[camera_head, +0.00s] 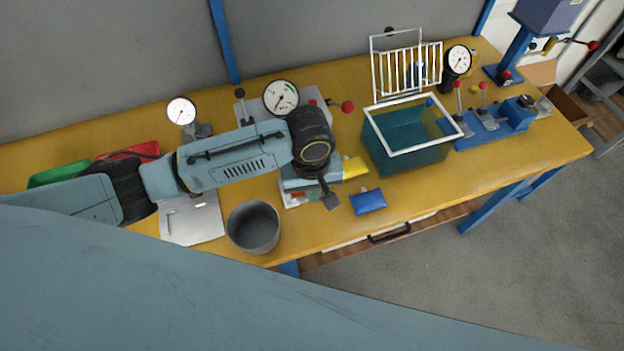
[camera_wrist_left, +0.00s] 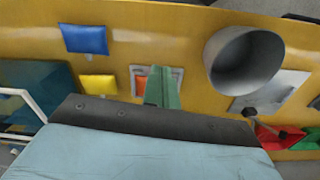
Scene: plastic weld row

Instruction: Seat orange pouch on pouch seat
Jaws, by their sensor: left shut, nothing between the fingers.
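An orange pouch (camera_wrist_left: 140,83) shows in the left wrist view, mostly hidden behind my left gripper. It lies within a pale rimmed plate (camera_wrist_left: 134,69), which looks like the pouch seat; how exactly it sits there is hidden. In the head view only a reddish bit of the pouch (camera_head: 298,194) and the pale edge of the plate (camera_head: 289,205) show beside my left wrist. My left gripper (camera_head: 331,201) points down over the table, shut and empty; it also shows in the left wrist view (camera_wrist_left: 163,75). My right gripper is not in view.
A blue pouch (camera_head: 369,201) and a yellow pouch (camera_head: 354,168) lie to the right of the gripper. A grey round bin (camera_head: 254,228) stands to its left. A teal crate with white rim (camera_head: 392,154) stands further right. Gauges and a blue fixture (camera_head: 484,130) line the back.

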